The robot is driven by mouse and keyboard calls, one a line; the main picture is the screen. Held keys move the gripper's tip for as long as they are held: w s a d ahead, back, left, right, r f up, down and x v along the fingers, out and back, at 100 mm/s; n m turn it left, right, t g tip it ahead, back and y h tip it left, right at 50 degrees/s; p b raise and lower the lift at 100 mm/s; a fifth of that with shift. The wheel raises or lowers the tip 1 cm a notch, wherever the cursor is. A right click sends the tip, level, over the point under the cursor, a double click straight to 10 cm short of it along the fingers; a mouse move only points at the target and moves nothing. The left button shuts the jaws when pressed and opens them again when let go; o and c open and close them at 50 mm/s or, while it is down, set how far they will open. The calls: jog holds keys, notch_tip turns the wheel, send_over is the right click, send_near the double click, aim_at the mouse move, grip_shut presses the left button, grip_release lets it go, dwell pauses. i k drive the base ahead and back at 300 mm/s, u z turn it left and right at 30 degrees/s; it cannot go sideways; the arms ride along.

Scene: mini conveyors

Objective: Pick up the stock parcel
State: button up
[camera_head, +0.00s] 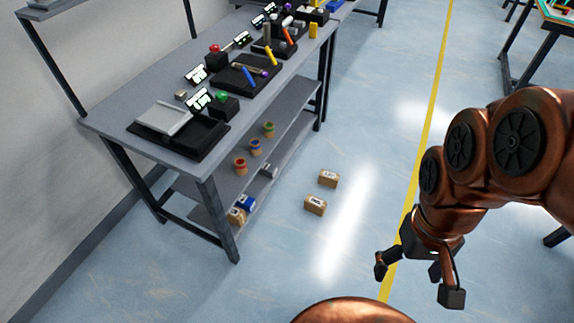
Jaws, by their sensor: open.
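Two small brown parcels with white labels lie on the floor right of the workbench. The farther parcel (328,180) and the nearer parcel (315,207) are a short gap apart. A third brown box (236,217) lies on the bench's lower shelf beside a blue item. The labels are too small to read, so I cannot tell which is the stock parcel. My gripper (416,282) hangs at the lower right with its fingers spread, empty, and apart from all the parcels.
The workbench (285,95) carries black trays, small displays and coloured tools. Its lower shelf (290,125) holds several small coloured-top pots. A yellow line (432,110) runs along the floor. Another table (556,18) stands at the upper right. The floor around the two parcels is clear.

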aim_at(325, 178)
jog(key=z, duration=1.3)
jog(key=i, duration=2)
jog(key=u, duration=3.6)
